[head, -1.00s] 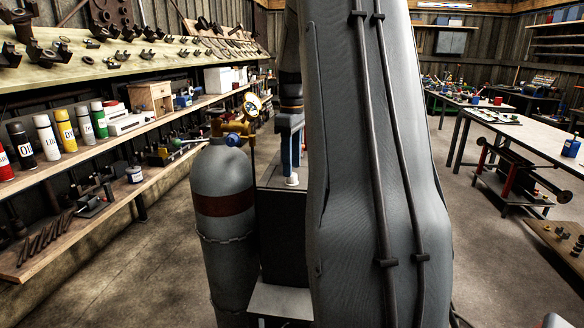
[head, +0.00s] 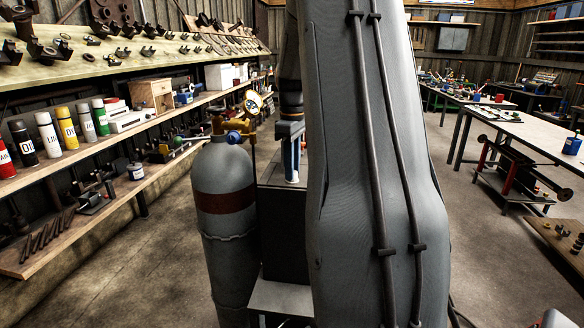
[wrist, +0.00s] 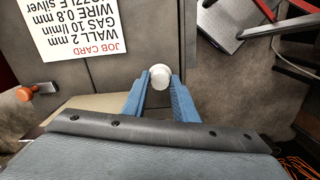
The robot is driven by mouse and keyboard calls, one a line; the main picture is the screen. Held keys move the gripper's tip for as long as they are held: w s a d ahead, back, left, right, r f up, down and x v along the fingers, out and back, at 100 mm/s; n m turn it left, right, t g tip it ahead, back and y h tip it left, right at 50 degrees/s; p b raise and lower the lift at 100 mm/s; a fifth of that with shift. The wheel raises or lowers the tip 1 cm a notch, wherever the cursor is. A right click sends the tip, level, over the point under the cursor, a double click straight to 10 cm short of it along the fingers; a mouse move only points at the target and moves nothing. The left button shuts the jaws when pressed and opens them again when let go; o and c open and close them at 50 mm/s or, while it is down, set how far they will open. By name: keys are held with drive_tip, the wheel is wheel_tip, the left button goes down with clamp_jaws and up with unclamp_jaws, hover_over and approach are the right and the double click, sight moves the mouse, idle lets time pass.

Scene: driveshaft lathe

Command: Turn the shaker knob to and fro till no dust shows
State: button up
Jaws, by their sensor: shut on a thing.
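A small white round knob (wrist: 160,76) shows in the wrist view between the tips of my gripper's two blue fingers (wrist: 159,88). My gripper is shut on it. In the head view my gripper (head: 292,162) points down beside the yellow gauge, with the white knob (head: 292,180) at its tips, close above a dark box-like unit (head: 284,225). My own grey arm covers much of the middle of the head view. I cannot make out any dust or dust window.
A grey gas cylinder (head: 224,185) with a brass valve and gauge stands just left of the unit. In the wrist view a job card (wrist: 75,28) lies upside down, and an orange knob (wrist: 25,94) is at the left. Shelves with bottles line the left; workbenches stand right.

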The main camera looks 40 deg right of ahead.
drive_tip(key=shift+m, duration=0.4)
drive_tip(key=m+p, duration=0.2)
drive_tip(key=m, duration=0.2)
drive_tip(key=shift+m, duration=0.3)
drive_tip(key=m+p, duration=0.1)
drive_tip(key=m, duration=1.5)
drive_tip(key=shift+m, duration=0.3)
drive_tip(key=o, duration=1.1)
drive_tip(key=shift+c, duration=0.2)
drive_tip(key=shift+r, duration=0.1)
